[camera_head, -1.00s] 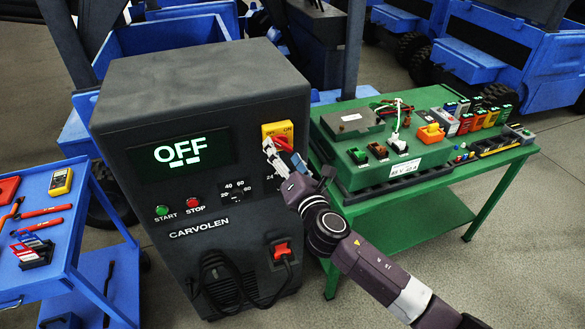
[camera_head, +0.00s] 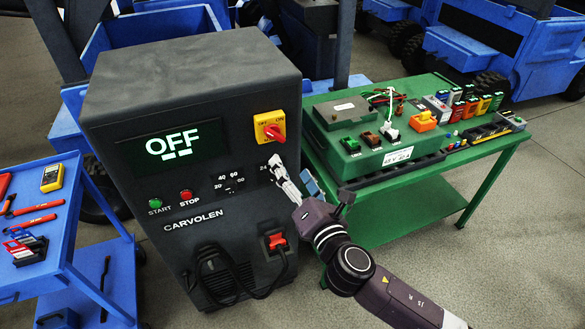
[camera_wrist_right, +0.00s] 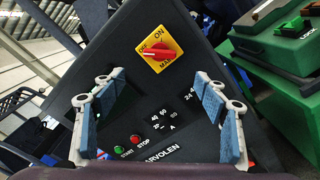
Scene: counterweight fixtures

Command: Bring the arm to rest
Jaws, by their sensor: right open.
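My right gripper (camera_head: 277,168) is in front of the dark grey Carvolen machine (camera_head: 200,75), just below its red rotary switch (camera_head: 274,132) on a yellow plate (camera_head: 266,119). In the right wrist view the gripper (camera_wrist_right: 160,115) has its two blue-padded fingers wide apart with nothing between them. The red switch (camera_wrist_right: 158,50) also shows there, beyond the fingertips. The machine's display (camera_head: 172,145) reads OFF. I cannot tell whether the gripper touches the panel. My left gripper is not in view.
A green table (camera_head: 430,185) with a green unit (camera_head: 345,112) and several small modules stands right of the machine. A blue cart (camera_head: 75,215) with tools stands at the left. A black cable (camera_head: 235,280) hangs on the machine's front. Grey floor (camera_head: 530,260) is clear at the right.

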